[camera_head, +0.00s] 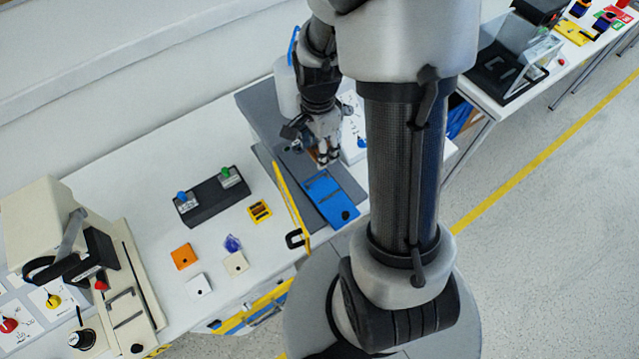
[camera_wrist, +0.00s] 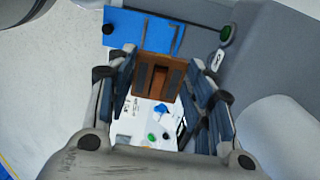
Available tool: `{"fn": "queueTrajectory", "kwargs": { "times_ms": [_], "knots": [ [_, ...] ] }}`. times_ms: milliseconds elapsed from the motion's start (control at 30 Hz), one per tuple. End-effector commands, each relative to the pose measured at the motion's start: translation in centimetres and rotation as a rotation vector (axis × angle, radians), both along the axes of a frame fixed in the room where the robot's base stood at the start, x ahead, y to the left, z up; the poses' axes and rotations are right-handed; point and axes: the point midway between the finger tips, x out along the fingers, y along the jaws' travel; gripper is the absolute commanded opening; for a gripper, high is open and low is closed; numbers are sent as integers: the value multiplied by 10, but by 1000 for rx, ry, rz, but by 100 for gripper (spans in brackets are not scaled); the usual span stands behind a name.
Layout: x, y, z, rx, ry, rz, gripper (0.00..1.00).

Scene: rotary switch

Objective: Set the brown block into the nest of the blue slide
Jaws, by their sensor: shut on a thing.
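My gripper (camera_head: 326,156) points down over the grey base at the back of the table, just behind the blue slide (camera_head: 321,187). It is shut on the brown block (camera_wrist: 151,91), which shows between the two fingers in the wrist view. In the head view the fingers hide most of the block. I cannot tell how high the block is held.
A white panel with a blue dial (camera_head: 361,142) stands right of my gripper. A yellow bar (camera_head: 289,205) runs left of the slide. Further left are a dark switch box (camera_head: 212,197), a yellow block (camera_head: 259,211), an orange tile (camera_head: 184,256) and a cream machine (camera_head: 45,225).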

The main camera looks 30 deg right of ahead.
Motion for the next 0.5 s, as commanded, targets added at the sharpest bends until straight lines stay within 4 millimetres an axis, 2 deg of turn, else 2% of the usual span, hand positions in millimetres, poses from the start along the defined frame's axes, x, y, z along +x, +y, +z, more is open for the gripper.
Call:
{"fn": "queueTrajectory", "kwargs": {
  "times_ms": [33,300,500],
  "knots": [
    [-2,0,-18,2,6,0,24],
    [-2,1,-91,2,6,0,24],
    [-1,0,-129,1,2,0,24]
  ]
}}
